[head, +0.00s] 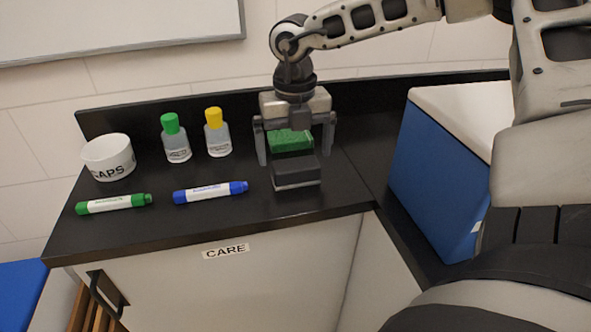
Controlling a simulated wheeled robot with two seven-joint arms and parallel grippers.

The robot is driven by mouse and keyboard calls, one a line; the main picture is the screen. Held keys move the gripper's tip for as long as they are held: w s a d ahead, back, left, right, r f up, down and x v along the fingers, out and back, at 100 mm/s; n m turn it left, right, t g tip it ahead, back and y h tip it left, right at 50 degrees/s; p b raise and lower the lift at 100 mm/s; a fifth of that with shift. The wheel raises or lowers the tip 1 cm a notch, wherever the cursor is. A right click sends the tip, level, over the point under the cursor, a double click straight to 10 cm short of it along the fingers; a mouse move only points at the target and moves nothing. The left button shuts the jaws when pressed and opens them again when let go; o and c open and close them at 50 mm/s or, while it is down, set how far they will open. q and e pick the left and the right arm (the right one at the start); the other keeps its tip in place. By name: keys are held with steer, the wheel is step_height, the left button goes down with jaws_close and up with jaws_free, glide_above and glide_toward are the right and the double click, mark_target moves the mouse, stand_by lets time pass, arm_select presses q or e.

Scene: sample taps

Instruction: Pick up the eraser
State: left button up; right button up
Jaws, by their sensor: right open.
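The eraser (297,172), a dark grey block with a pale underside, lies on the black counter near its front edge. A green sponge-like block (291,141) sits just behind it. My right gripper (296,155) points down over these two blocks, open, with one finger to the left and one to the right. The fingers look level with the green block and the back of the eraser; I cannot tell their exact height or whether they touch either. My left gripper is not in view.
On the counter (240,219) to the left are a green marker (113,204), a blue marker (210,193), a green-capped bottle (176,142), a yellow-capped bottle (217,137) and a white CAPS cup (109,161). A blue box (432,175) with a white top stands at right.

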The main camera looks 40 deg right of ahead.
mark_target(296, 164)
step_height(296, 164, down, 4)
steer(key=shift+s+f+p, duration=0.15)
steer(key=shift+p, duration=0.2)
steer(key=c, duration=0.9)
step_height(296, 164, up, 10)
steer(key=shift+r+b, duration=0.1)
steer(key=shift+b, duration=0.4)
steer(key=shift+o, duration=0.7)
steer(key=shift+c, duration=0.3)
steer(key=shift+a, duration=0.1)
